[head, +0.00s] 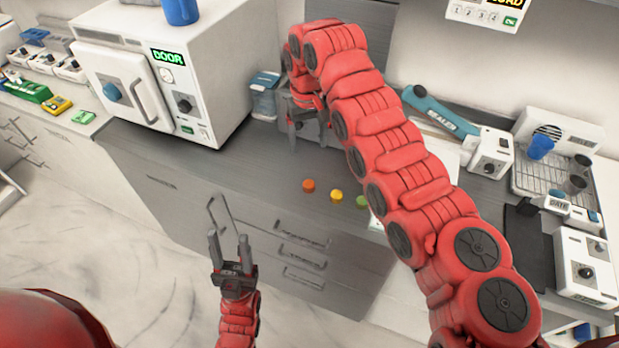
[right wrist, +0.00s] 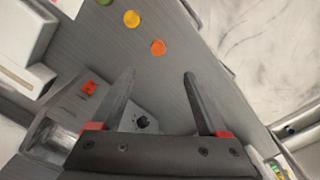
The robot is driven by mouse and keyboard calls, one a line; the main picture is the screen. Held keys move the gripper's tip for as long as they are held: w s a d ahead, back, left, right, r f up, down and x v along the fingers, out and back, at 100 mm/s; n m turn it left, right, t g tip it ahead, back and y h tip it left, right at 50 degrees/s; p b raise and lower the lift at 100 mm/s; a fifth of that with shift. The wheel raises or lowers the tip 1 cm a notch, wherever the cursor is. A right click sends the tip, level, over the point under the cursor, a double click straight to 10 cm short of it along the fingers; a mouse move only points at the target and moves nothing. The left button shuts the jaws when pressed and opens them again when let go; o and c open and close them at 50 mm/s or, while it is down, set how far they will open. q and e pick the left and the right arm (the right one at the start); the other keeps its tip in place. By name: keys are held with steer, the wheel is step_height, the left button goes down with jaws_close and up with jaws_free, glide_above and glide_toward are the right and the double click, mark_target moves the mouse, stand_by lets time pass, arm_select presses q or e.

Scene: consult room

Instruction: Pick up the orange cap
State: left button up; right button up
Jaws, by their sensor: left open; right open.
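The orange cap (head: 308,185) lies on the grey counter (head: 240,180), left of a yellow cap (head: 336,196) and a green cap (head: 362,202). In the right wrist view the orange cap (right wrist: 158,47) shows a little beyond the fingertips, roughly centred between them, and nothing covers it. My right gripper (head: 307,138) is open and empty, further back over the counter than the cap; it also shows in the right wrist view (right wrist: 159,76). My left gripper (head: 230,245) is open and empty, low in front of the counter's drawers.
A white door unit (head: 165,75) stands at the back left, with a clear blue-lidded container (head: 264,98) beside it. A blue-handled sealer (head: 440,112) and a wire rack (head: 545,180) stand to the right. The counter left of the caps is clear.

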steer(key=p, duration=0.1)
glide_above(309, 184)
step_height(309, 184, down, 6)
steer(key=f, duration=0.2)
steer(key=f+b, duration=0.1)
steer(key=f, duration=0.1)
steer(key=shift+s+a, duration=0.1)
steer(key=shift+s, duration=0.25)
steer(key=shift+w+f, duration=0.1)
steer(key=shift+f, duration=0.55)
steer(key=f+p, duration=0.1)
steer(key=f, duration=0.1)
steer(key=f+p, duration=0.1)
steer(key=f, duration=0.1)
steer(key=shift+w+f+p, duration=0.1)
steer(key=shift+w+p, duration=0.2)
steer(key=shift+p, duration=0.05)
steer(key=shift+f, duration=0.35)
jaws_close()
